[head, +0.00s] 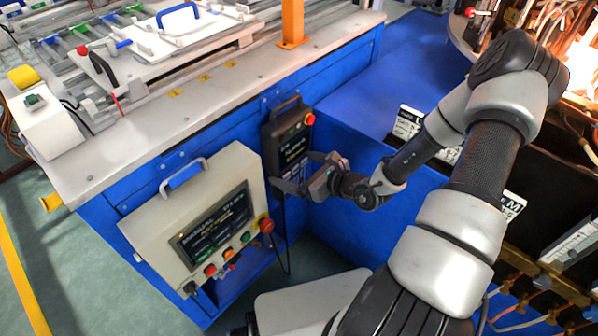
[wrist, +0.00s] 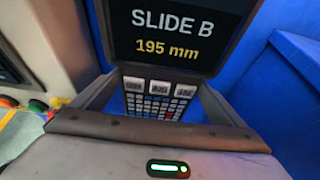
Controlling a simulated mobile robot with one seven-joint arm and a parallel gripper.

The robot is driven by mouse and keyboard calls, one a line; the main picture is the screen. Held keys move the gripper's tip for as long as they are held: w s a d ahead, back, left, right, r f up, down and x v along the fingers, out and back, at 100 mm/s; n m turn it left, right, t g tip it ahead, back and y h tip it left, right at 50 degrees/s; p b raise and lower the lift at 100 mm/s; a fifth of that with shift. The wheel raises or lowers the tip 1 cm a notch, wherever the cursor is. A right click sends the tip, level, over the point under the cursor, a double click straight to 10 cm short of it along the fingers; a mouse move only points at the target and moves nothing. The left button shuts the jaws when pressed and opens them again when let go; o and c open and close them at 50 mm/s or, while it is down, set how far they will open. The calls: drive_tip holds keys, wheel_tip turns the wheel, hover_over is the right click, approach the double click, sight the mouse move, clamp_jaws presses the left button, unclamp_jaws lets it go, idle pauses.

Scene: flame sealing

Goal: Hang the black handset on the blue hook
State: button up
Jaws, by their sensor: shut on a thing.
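The black handset (head: 288,138) is upright against the blue side of the machine bench, with a loop handle on top and a red button at its upper right. In the wrist view the handset (wrist: 185,35) shows a screen reading "SLIDE B 195 mm" above a keypad. My gripper (head: 292,172) is shut on the handset's lower keypad part, one finger on each side; the fingers also show in the wrist view (wrist: 160,90). I cannot make out the blue hook clearly against the blue panel near the handle, nor tell whether the handle is on it.
A beige control panel (head: 150,225) with a screen and coloured buttons stands close to the left of the handset. A dark cable (head: 288,255) hangs below. The bench top (head: 185,110) overhangs behind, with an orange post (head: 292,22). A blue surface (head: 370,85) lies to the right.

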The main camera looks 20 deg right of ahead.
drive_tip(key=shift+w+a+b, duration=0.3)
drive_tip(key=shift+w+a, duration=0.1)
drive_tip(key=shift+w, duration=0.25)
drive_tip(key=shift+w+a+f, duration=0.35)
drive_tip(key=shift+w+f, duration=0.1)
drive_tip(key=shift+f, duration=0.05)
